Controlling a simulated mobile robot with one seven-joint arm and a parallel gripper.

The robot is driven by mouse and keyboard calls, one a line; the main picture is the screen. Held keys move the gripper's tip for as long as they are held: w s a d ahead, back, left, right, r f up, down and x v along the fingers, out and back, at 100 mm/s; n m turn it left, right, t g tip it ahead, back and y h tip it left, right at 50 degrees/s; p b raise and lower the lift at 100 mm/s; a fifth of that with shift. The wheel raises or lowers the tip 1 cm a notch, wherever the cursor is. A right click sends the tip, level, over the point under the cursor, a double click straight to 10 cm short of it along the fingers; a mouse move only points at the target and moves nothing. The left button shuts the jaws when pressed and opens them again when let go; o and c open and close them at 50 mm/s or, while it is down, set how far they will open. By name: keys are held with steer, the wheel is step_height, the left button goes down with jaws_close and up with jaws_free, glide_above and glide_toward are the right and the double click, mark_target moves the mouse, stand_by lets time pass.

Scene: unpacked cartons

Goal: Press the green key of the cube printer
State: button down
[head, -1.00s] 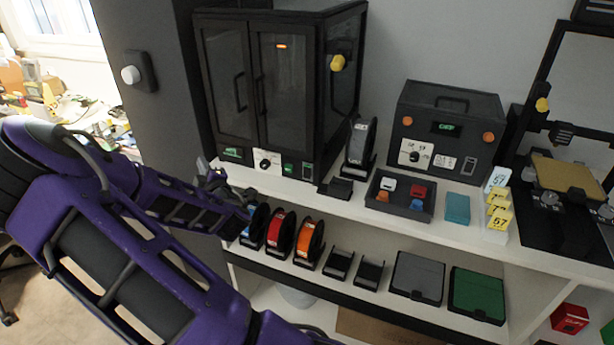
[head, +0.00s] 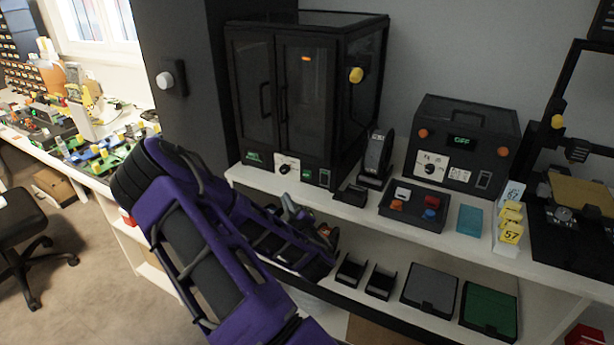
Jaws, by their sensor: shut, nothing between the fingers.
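The cube printer (head: 303,85) is a black cabinet with two dark glass doors, standing on the left of the white shelf top. A small orange light shows behind its right door. On its lower front are a white panel with a black dial (head: 287,164), a small green key (head: 307,176) and a dark switch (head: 324,178). My gripper (head: 290,207) is shut and empty, small and partly hidden at the end of my purple arm. In the picture it lies just below the printer's front edge, apart from the green key.
Right of the printer are a black spool stand (head: 377,157), a parts tray (head: 412,208), a black box reading OFF (head: 462,145), a teal block (head: 469,220) and yellow tags (head: 510,223). The lower shelf holds black holders and a green-lidded bin (head: 488,311).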

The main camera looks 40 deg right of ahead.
steer(key=shift+w+d, duration=0.55)
steer(key=shift+d, duration=0.8)
steer(key=shift+w+d, duration=0.55)
steer(key=shift+d, duration=0.75)
steer(key=shift+w+d, duration=0.55)
steer(key=shift+d, duration=0.8)
steer(key=shift+w+d+b, duration=0.15)
steer(key=shift+d+b, duration=0.15)
steer(key=shift+d, duration=0.1)
steer(key=shift+w+d, duration=0.2)
steer(key=shift+d, duration=0.25)
steer(key=shift+a, duration=0.15)
steer(key=shift+s+a, duration=0.35)
steer(key=shift+a, duration=0.35)
steer(key=shift+a, duration=0.1)
steer(key=shift+s+a+b, duration=0.1)
steer(key=shift+s+a, duration=0.25)
steer(key=shift+a, duration=0.4)
steer(key=shift+s+a+b, duration=0.1)
steer(key=shift+s+a, duration=0.2)
steer(key=shift+a, duration=0.45)
steer(key=shift+s+a+b, duration=0.1)
steer(key=shift+s+a, duration=0.25)
steer(key=shift+a, duration=0.4)
